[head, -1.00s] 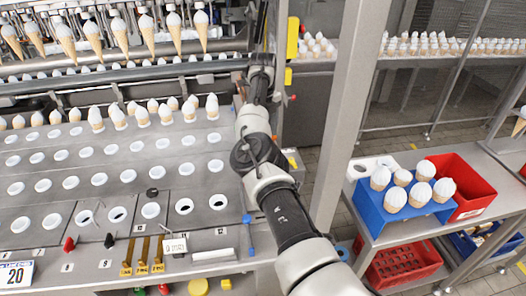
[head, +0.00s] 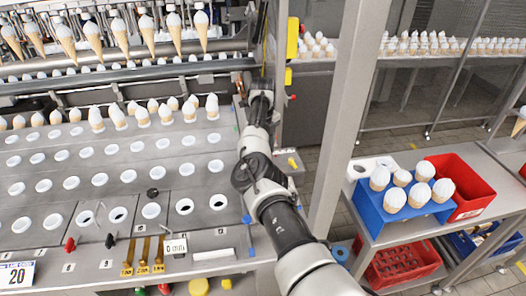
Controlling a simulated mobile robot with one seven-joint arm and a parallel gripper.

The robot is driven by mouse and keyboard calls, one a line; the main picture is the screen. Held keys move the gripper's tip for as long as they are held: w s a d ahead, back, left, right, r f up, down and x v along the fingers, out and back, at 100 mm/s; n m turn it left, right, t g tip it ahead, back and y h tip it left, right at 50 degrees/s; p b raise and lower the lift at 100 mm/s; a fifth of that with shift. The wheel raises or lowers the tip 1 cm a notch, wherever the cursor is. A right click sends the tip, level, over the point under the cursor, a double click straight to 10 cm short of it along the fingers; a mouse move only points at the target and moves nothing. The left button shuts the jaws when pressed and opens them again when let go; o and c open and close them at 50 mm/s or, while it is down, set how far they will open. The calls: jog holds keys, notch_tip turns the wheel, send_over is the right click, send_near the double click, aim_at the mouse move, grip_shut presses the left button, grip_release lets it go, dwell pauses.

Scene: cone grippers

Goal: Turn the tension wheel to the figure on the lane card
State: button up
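My arm reaches up the right side of the steel cone machine. Its far end (head: 261,98) is at the machine's upper right edge, near a small copper-brown part (head: 239,84). My gripper's fingers cannot be made out there, so whether they are open or shut is unclear. I cannot pick out the tension wheel with certainty; my arm covers part of that side. A small white tag (head: 175,246) on the front ledge is too small to read surely.
The machine's hole plate (head: 100,165) holds cones in its back row; more cones hang above. Brass pieces (head: 143,268) lie at the front edge. A steel post (head: 345,110) stands right of my arm. Beyond it, a blue cone stand (head: 372,210) and red bin (head: 462,180) sit on a table.

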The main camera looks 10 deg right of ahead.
jog(key=shift+c, duration=0.8)
